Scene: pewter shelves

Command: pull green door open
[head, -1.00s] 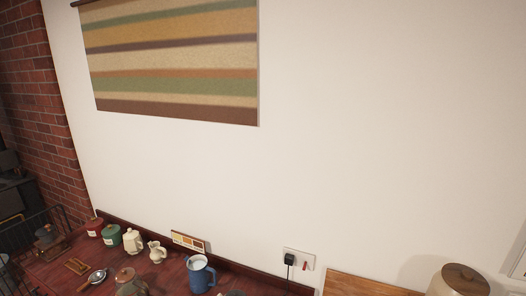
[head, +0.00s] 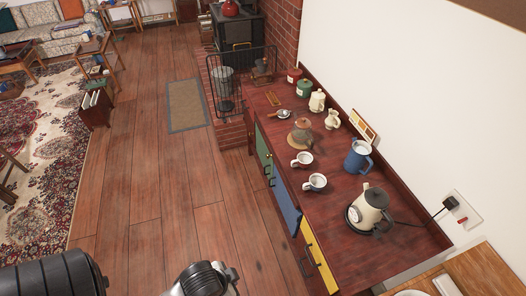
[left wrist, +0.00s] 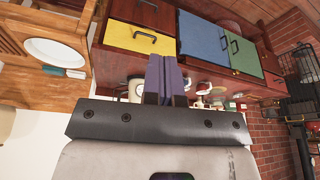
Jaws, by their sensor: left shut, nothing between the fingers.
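The green door (head: 263,148) is on the front of a dark red wooden sideboard, at its far end in the head view, and looks shut. It has a dark bar handle. In the left wrist view the green door (left wrist: 244,57) is right of the blue door, with a dark handle near their shared edge. My left gripper (left wrist: 166,62) shows as two purple fingers closed together with nothing between them, apart from the door. In the head view, parts of my arm show at the bottom edge, fingers not visible. My right gripper is not in view.
A blue door (head: 286,203) and a yellow drawer (head: 318,256) sit beside the green door. The top holds a kettle (head: 370,209), a blue jug (head: 357,157), cups and jars. A black wire guard (head: 228,88) stands past the far end. The wooden floor (head: 190,190) in front is clear.

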